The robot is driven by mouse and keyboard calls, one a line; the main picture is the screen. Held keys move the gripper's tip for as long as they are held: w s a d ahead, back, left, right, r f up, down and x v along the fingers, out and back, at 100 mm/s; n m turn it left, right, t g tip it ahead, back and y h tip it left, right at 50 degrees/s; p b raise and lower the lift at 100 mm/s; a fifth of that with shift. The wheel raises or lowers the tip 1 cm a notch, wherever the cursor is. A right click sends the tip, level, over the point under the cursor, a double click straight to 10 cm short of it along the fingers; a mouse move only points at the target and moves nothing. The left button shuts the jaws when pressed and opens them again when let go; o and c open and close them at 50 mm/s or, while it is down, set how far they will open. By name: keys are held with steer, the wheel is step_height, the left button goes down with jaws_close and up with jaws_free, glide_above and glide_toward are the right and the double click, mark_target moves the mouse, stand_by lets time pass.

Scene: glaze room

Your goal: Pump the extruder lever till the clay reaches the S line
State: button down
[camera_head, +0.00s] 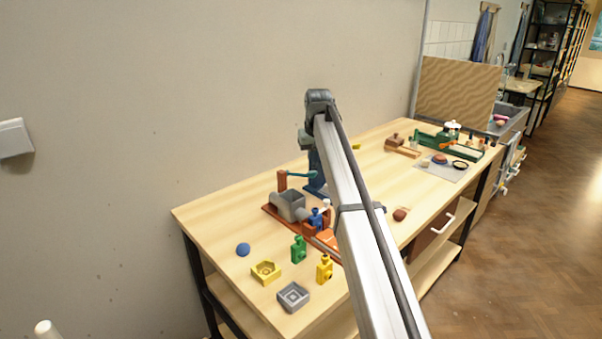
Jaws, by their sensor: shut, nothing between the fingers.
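The extruder has a grey open-topped box (291,204) on a red-brown base (270,209), at the near side of the bench. A red-brown post (282,181) stands behind the box, and a teal lever (299,175) reaches right from it, nearly level. An orange strip (324,238) runs from the base toward the front right and passes behind my arm. The clay's end and the S line cannot be made out.
On the wooden bench (215,207) are a blue ball (243,249), green bottle (299,249), yellow bottle (324,269), yellow tray (266,272) and grey tray (293,296). A green device (450,143) stands farther off.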

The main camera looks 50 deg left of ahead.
mark_target(313, 176)
steer(key=shift+f, duration=0.2)
steer(key=shift+s+d+x, duration=0.1)
steer(key=shift+d+x, duration=0.05)
steer(key=shift+x, duration=0.75)
steer(key=shift+s+d+x, duration=0.1)
steer(key=shift+d+x, duration=0.05)
steer(key=shift+x, duration=0.8)
steer(key=shift+s+d+x, duration=0.1)
steer(key=shift+d+x, duration=0.1)
steer(key=shift+x, duration=1.65)
steer(key=shift+s+d+f, duration=0.1)
steer(key=shift+d+f, duration=0.1)
steer(key=shift+f, duration=0.85)
steer(key=shift+r, duration=0.1)
steer(key=shift+w+a+v, duration=0.15)
steer(key=shift+a+v, duration=0.1)
steer(key=shift+v, duration=1.3)
steer(key=shift+w+a+v, duration=0.15)
steer(key=shift+a+v, duration=0.15)
steer(key=shift+v, duration=1.25)
steer(key=shift+w+a+v, duration=0.2)
steer(key=shift+a+v, duration=0.05)
steer(key=shift+v, duration=1.35)
steer(key=shift+r, duration=0.25)
steer(key=shift+w+a+v, duration=0.15)
steer(key=shift+a+v, duration=0.05)
steer(key=shift+v, duration=1)
steer(key=shift+w+a+v, duration=0.1)
steer(key=shift+a+v, duration=0.1)
steer(key=shift+v, duration=1)
